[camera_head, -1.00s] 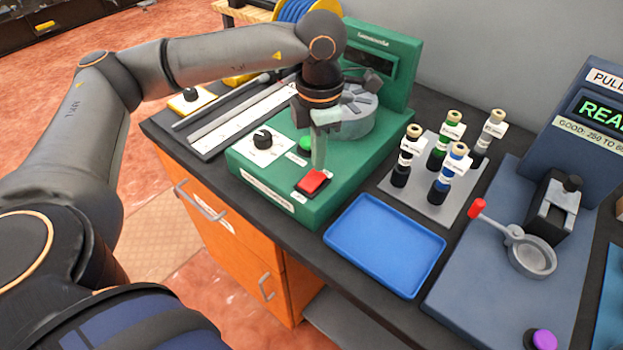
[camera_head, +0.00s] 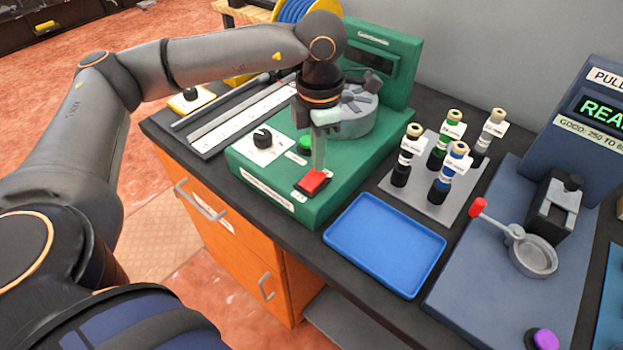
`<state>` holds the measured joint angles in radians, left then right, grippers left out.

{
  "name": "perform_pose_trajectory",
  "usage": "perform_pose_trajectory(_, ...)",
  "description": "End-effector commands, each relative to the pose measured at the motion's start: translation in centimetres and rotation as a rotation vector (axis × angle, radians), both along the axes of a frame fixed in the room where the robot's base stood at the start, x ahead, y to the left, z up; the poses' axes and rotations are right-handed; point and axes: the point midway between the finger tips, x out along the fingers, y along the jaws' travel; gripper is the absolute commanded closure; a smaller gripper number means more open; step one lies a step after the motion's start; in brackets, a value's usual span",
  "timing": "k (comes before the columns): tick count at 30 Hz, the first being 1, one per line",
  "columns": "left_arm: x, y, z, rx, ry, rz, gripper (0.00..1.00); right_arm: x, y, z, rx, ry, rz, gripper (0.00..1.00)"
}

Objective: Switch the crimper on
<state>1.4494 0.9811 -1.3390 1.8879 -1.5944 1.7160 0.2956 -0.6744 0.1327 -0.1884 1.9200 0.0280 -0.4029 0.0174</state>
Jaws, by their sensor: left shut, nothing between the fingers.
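The crimper (camera_head: 338,188) is a green machine at the back left of the dark bench, with a round grey head (camera_head: 357,115) and an upright back panel. The display (camera_head: 368,62) on that panel is dark. On its base are a red rocker switch (camera_head: 313,182), a green button (camera_head: 305,145) and a black knob (camera_head: 262,138). My left gripper (camera_head: 319,167) points down, shut and empty, with its tips at the back edge of the red switch. I cannot tell whether they touch it. My right gripper is not in view.
An empty blue tray (camera_head: 386,245) lies right of the crimper. Behind it a grey rack (camera_head: 429,196) holds several labelled bottles. A blue-grey pull tester (camera_head: 500,285) with a red-tipped lever stands at the right. A white ruler strip (camera_head: 240,112) lies left of the crimper.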

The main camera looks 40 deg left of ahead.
Motion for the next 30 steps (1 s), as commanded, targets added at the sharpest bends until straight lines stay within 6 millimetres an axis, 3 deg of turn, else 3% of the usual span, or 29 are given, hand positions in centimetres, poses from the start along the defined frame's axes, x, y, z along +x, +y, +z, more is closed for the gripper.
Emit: perform_pose_trajectory(30,0.0,0.0,-1.6,0.000,0.000,-0.001,1.00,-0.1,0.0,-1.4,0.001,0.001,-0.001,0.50)
